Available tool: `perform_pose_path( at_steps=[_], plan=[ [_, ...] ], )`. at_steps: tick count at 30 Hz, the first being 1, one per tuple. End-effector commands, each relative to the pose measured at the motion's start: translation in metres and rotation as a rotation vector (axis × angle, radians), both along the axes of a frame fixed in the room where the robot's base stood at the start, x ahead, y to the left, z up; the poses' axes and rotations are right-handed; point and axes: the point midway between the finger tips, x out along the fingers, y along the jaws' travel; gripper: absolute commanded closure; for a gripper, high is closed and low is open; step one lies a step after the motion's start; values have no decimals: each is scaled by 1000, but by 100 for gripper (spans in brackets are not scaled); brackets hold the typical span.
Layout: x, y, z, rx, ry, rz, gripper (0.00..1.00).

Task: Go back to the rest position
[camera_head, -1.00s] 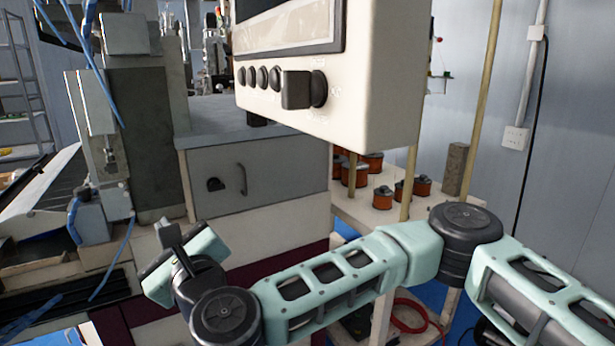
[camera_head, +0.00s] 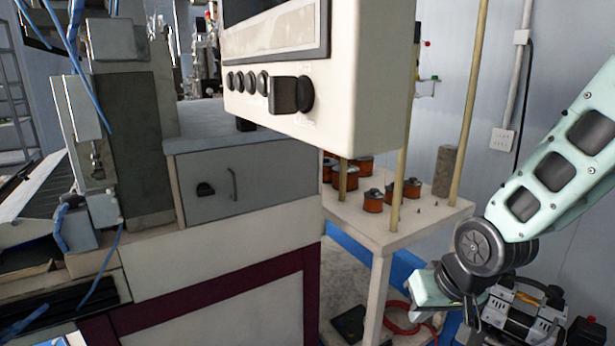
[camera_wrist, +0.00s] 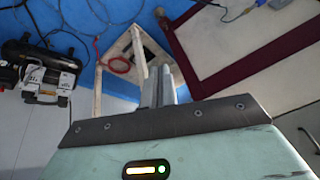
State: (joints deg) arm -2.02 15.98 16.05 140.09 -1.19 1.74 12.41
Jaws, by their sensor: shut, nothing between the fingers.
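My gripper shows in the wrist view (camera_wrist: 160,88) as two grey fingers lying side by side, shut with nothing between them. In the head view my arm is folded at the right side, and its wrist end hangs low, right of the wooden table (camera_head: 378,236).
Several copper coils (camera_head: 373,200) and a brown block (camera_head: 446,170) stand on the wooden table. A compressor (camera_head: 520,318) sits on the floor below my wrist; it also shows in the wrist view (camera_wrist: 40,75). A red hose (camera_head: 398,312) lies under the table. Thin upright poles rise by the table.

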Motion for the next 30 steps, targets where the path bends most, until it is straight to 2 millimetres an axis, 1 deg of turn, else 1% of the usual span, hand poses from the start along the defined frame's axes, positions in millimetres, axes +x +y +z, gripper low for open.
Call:
perform_pose_path(
  at_steps=[1,3,6,9,15,16,18,23,24,26,29,30],
  plan=[
    [-5,-20,7,-32,7,-17,100],
    [-14,-44,14,-69,27,-34,100],
    [-27,-71,23,-107,54,-56,100],
    [-41,-94,31,-134,82,-78,100],
    [-72,-130,45,-159,139,-117,100],
    [-73,-116,49,-159,143,-76,100],
    [-78,-96,55,-159,154,-20,100],
    [-95,-54,67,-163,180,110,100],
    [-101,-42,71,-166,188,148,100],
    [-112,-25,77,-171,200,206,100],
    [-134,3,87,-183,221,312,100],
    [-144,14,92,-190,231,355,100]
  ],
)
